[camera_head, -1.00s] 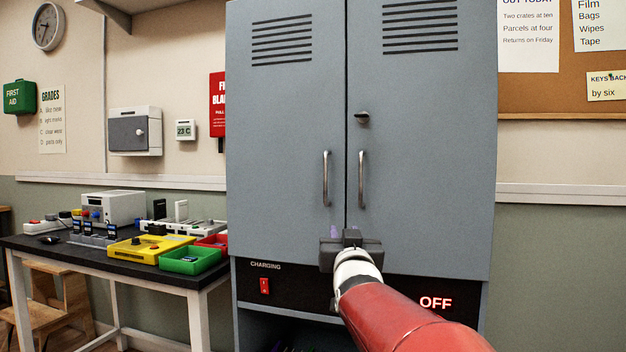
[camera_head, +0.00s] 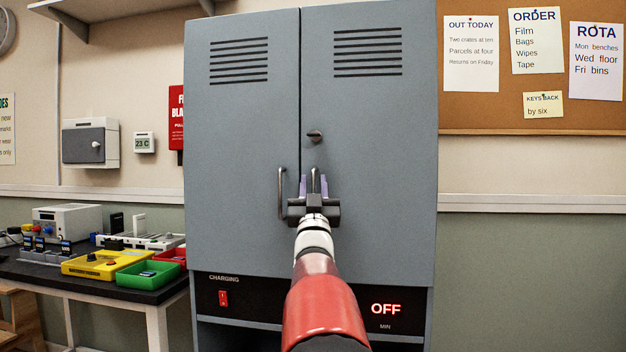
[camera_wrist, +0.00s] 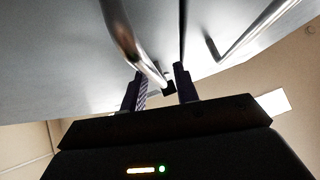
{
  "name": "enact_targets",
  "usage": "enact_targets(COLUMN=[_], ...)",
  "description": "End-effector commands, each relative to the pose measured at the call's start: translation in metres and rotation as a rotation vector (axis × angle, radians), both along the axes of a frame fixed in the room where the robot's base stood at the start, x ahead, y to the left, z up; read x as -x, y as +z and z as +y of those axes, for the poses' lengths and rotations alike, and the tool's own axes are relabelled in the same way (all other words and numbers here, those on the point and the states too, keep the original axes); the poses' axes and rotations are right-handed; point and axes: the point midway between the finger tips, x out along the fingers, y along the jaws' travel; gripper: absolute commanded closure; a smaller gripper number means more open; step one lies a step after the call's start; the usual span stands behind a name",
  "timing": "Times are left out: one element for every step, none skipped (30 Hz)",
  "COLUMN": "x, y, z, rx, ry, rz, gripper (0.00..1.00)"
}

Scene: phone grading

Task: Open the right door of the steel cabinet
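The steel cabinet (camera_head: 240,130) is grey with two tall doors, both shut. Its right door (camera_head: 375,150) has a vertical bar handle (camera_head: 315,174) near the centre seam, partly hidden by my gripper. My gripper (camera_head: 314,184) is open in front of the right door, one finger on each side of that handle. In the wrist view, the handle's metal bar (camera_wrist: 126,42) runs down between my separated fingers (camera_wrist: 158,88). I cannot tell whether a finger touches it. The left door's handle (camera_head: 282,193) stands just to the left.
A lock knob (camera_head: 315,136) sits above the right handle. Below the doors is a black panel with a red switch (camera_head: 223,298) and an OFF display (camera_head: 385,309). A bench (camera_head: 150,292) with trays and devices stands at left.

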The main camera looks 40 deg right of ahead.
Motion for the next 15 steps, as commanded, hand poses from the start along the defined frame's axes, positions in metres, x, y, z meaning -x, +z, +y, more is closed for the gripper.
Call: enact_targets(x=[-0.0016,-0.0023,-0.0028,-0.0029,-0.0029,-0.0029,-0.0029,-0.0028,-0.0028,-0.0028,-0.0028,-0.0027,-0.0028,-0.0028,-0.0027], y=[0.0024,0.0028,0.0029,0.0030,0.0030,0.0028,0.0028,0.0028,0.0028,0.0027,0.0027,0.0028,0.0028,0.0028,0.0027], z=[-0.0016,-0.0020,-0.0023,-0.0024,-0.0024,-0.0024,-0.0024,-0.0023,-0.0022,-0.0022,-0.0022,-0.0021,-0.0021,-0.0021,-0.0020], rx=[0.001,0.000,-0.001,-0.001,-0.001,-0.001,-0.001,-0.001,-0.001,-0.001,-0.001,-0.001,-0.001,-0.001,-0.001], ry=[-0.001,-0.001,0.000,0.000,0.000,0.000,0.000,0.000,0.000,0.000,0.000,0.000,0.000,0.000,0.000], rz=[0.000,0.001,0.001,0.001,0.001,0.001,0.001,0.001,0.001,0.001,0.001,0.001,0.001,0.001,0.001], gripper=[0.70,0.70,0.70,0.70,0.70,0.70,0.70,0.70,0.70,0.71,0.75,0.80,0.84,0.88,0.93])
